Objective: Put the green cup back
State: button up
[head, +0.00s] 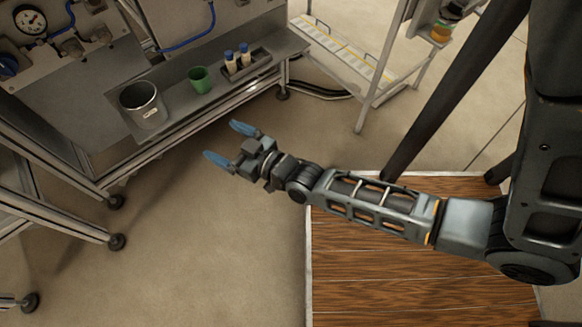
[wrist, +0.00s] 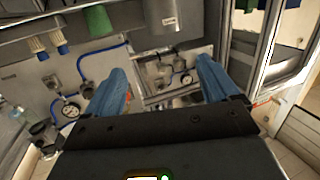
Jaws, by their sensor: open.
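The green cup (head: 200,79) stands on the grey metal shelf (head: 180,100) in the head view, between a metal pot and a small tray of bottles. It also shows at the top of the wrist view (wrist: 99,20), where the picture appears turned over. My gripper (head: 222,142) is open and empty, with its blue fingers apart. It hangs over the floor in front of the shelf, clear of the cup. The two fingers also show in the wrist view (wrist: 161,85), with nothing between them.
A metal pot (head: 143,105) stands left of the cup. Right of it is a dark tray (head: 262,58) with blue-capped bottles (head: 230,62). Blue hoses (head: 190,41) and a gauge (head: 30,21) are on the panel behind. A metal frame (head: 365,105) stands right.

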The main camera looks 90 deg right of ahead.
jog(key=s+a+r+n+y, duration=0.6)
jog(key=s+a+r+y, duration=0.2)
jog(key=s+a+r, duration=0.6)
jog(key=a+r, duration=0.3)
jog(key=r, duration=0.1)
jog(key=shift+s+y, duration=0.35)
jog(key=shift+y, duration=0.05)
notch_tip(320, 180, up, 21)
jog(key=p, duration=2.1)
